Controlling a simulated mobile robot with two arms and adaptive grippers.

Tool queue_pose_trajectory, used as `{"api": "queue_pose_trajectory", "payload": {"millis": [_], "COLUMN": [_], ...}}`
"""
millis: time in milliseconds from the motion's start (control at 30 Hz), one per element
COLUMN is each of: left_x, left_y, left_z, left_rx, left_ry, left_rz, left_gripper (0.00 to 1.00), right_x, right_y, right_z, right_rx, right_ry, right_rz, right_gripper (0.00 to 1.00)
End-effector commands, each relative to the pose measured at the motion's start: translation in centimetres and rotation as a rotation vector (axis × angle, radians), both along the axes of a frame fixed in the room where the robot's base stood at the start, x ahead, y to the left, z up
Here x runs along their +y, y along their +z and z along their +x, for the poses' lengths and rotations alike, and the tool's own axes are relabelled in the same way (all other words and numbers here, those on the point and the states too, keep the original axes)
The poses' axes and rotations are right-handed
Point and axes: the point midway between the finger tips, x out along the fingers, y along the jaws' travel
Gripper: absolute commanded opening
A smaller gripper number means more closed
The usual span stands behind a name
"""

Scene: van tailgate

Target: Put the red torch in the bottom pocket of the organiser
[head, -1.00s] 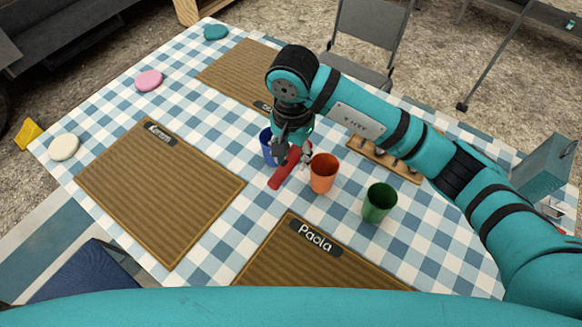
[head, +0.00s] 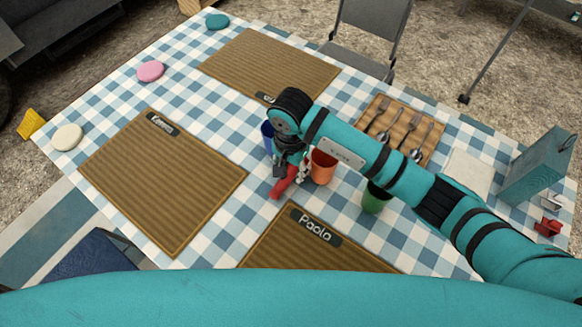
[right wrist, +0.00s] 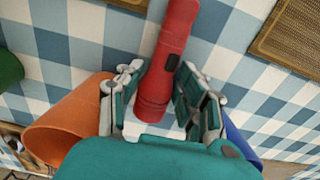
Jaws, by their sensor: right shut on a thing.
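The red torch (head: 283,185) shows just left of the orange cup in the head view, its near end close to the Paola mat's corner. My right gripper (head: 290,165) is shut on its far part from above. In the right wrist view the torch (right wrist: 170,55) lies between the two fingers of the right gripper (right wrist: 160,97), its long end pointing away. Whether it touches the cloth or hangs just above it, I cannot tell. I cannot make out the organiser in these views. My left gripper is not in view.
A blue cup (head: 267,137), orange cup (head: 322,168) and green cup (head: 373,201) stand close to the gripper. Mats (head: 160,185), a cutlery tray (head: 428,147) and a teal box (head: 538,168) are on the checked tablecloth. A chair (head: 368,35) stands behind.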

Motion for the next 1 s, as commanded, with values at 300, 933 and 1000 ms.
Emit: {"api": "queue_pose_trajectory", "payload": {"millis": [300, 933, 1000], "left_x": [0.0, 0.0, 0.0], "left_y": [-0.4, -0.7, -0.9], "left_z": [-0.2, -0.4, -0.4], "left_rx": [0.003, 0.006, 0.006], "left_ry": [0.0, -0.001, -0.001], "left_rz": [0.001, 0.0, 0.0], "left_gripper": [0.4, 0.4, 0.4], "right_x": [0.0, 0.0, 0.0], "right_y": [-0.3, 4.9, 6.4], "right_z": [0.0, 0.2, 0.2], "right_rx": [0.001, -0.008, -0.006], "right_ry": [0.0, 0.002, 0.001], "right_rz": [-0.001, 0.0, 0.001], "right_gripper": [0.59, 0.6, 0.6]}}
